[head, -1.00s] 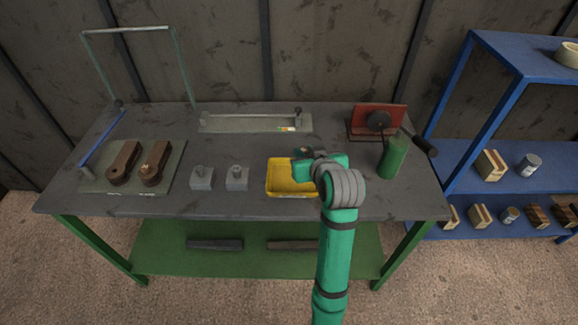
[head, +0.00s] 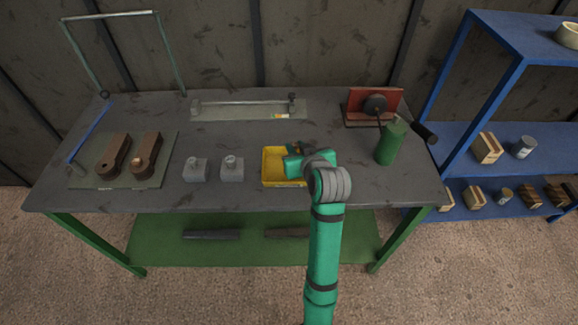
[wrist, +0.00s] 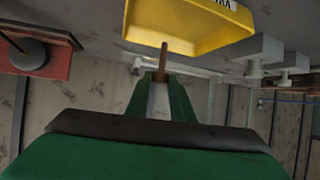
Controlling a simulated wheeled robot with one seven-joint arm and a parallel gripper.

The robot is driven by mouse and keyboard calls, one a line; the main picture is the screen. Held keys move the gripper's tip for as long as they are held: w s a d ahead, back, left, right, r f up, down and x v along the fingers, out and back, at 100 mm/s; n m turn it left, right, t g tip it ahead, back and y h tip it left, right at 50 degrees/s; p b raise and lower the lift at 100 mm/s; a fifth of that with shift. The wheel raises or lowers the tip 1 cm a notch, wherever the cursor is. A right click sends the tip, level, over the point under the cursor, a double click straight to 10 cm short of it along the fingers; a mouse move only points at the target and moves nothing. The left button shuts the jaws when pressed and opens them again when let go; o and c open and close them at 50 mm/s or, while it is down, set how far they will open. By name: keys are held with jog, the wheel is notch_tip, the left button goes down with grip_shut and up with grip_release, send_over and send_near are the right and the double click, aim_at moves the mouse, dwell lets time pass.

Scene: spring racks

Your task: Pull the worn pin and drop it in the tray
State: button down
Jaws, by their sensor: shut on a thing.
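The yellow tray (head: 270,181) stands at the middle of the bench, near its front edge. My gripper (head: 292,158) is above the right part of the tray in the head view. In the wrist view my gripper (wrist: 161,85) is shut on a thin brown pin (wrist: 163,58), whose free end overlaps the tray's rim (wrist: 190,49). I cannot tell the pin's height over the tray. Two brown shackle arms (head: 114,157) (head: 146,158) lie on a flat plate (head: 125,179) at the left. My gripper hides part of the tray's inside.
Two grey blocks with pegs (head: 195,171) (head: 232,171) stand left of the tray. A long bar fixture (head: 245,109) lies behind. A blue shelf (head: 500,135) stands right.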

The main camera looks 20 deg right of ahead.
jog(key=c, duration=1.5)
grip_release()
jog(key=shift+o, duration=0.2)
jog(key=shift+s+r, duration=0.25)
jog(key=shift+s, duration=0.15)
jog(key=v, duration=0.9)
jog(key=shift+s, duration=0.4)
